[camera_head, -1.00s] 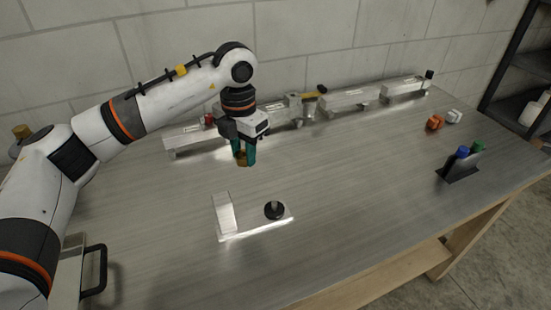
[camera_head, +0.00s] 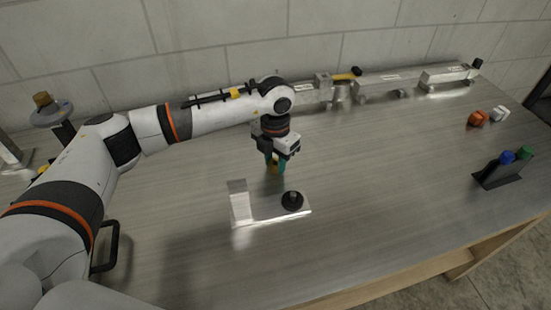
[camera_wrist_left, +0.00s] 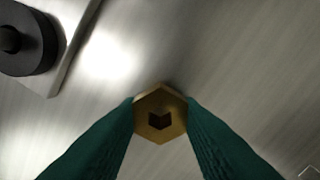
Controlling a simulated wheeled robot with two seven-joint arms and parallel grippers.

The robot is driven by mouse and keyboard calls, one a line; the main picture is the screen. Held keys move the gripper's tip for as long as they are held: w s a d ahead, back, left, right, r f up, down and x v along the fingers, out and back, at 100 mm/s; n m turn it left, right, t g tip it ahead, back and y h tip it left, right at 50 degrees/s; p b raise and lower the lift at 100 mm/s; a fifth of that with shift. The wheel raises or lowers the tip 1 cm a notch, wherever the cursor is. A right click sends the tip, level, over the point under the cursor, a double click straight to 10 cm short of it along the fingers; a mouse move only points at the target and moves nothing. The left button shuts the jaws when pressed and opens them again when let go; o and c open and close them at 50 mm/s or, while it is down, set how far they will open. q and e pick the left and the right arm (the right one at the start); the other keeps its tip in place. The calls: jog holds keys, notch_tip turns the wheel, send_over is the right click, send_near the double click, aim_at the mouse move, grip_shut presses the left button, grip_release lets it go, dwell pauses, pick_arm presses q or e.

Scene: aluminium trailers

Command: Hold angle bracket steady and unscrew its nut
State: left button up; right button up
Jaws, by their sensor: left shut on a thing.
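The angle bracket (camera_head: 258,210) is a shiny metal plate with an upright flange at its left end, standing on the table. A black round knob on a stud (camera_head: 292,201) sits on its right part; it also shows at the upper left of the left wrist view (camera_wrist_left: 20,40). My left gripper (camera_head: 275,168) is just behind the bracket, above the table and apart from it. Its teal fingers are shut on a brass hex nut (camera_wrist_left: 160,112) with a dark hole in the middle. My right gripper is not in view.
The metal table (camera_head: 390,180) is clear to the right of the bracket. Aluminium rails (camera_head: 395,81) run along the wall. Orange (camera_head: 478,118) and white (camera_head: 500,114) pieces and a black holder (camera_head: 497,174) with blue and green items stand at the right.

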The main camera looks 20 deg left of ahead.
pick_arm(q)
jog(key=shift+f, duration=0.4)
jog(key=o, duration=1.1)
jog(key=shift+c, duration=0.2)
jog(key=shift+r, duration=0.15)
jog(key=shift+r, duration=0.25)
notch_tip(320, 180, up, 12)
jog(key=b, duration=0.2)
jog(key=shift+f, duration=0.25)
